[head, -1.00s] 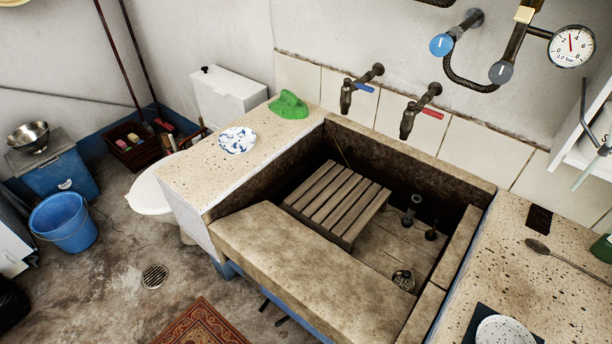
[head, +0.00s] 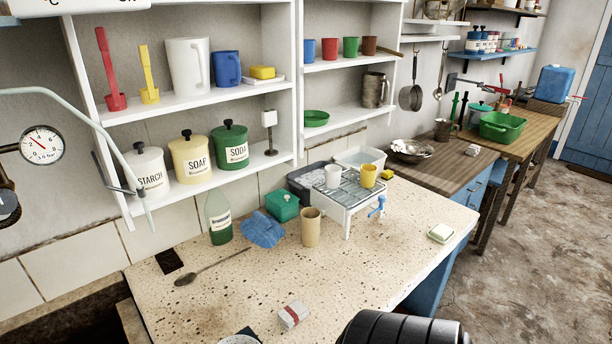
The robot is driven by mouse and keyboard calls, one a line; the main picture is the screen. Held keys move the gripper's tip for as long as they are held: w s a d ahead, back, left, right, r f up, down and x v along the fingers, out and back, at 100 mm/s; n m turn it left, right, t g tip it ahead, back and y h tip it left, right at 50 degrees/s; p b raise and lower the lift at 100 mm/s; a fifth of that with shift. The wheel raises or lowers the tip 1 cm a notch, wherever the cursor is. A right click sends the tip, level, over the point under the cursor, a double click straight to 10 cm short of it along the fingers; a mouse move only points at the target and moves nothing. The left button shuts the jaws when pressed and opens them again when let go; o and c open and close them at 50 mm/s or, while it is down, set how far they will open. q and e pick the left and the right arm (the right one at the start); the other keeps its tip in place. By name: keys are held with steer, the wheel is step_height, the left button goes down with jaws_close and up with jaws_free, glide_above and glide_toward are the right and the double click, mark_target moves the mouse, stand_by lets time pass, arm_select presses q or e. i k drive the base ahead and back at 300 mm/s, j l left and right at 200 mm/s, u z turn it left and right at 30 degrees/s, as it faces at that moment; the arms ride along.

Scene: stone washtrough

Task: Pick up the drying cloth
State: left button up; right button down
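A crumpled blue cloth (head: 262,229) lies on the speckled stone counter (head: 225,310), between a green-labelled bottle (head: 219,216) and a tan cylindrical cup (head: 311,227). I cannot tell for certain that it is the drying cloth. A dark green box (head: 282,204) stands just behind it. Neither of my grippers shows in the head view. A black rounded part of my own arm shows at the bottom edge, well in front of the cloth.
A rack (head: 350,190) with white and yellow cups stands right of the cloth. A spoon (head: 205,268), a red-and-white packet (head: 293,315) and a soap bar (head: 440,233) lie on the counter. Shelves with canisters (head: 190,158) rise behind. The counter's middle is clear.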

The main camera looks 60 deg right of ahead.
mark_target(289, 316)
steer(key=k+l+z, duration=0.1)
steer(key=z, duration=1.7)
steer(key=l+u, duration=0.2)
steer(key=l, duration=0.6)
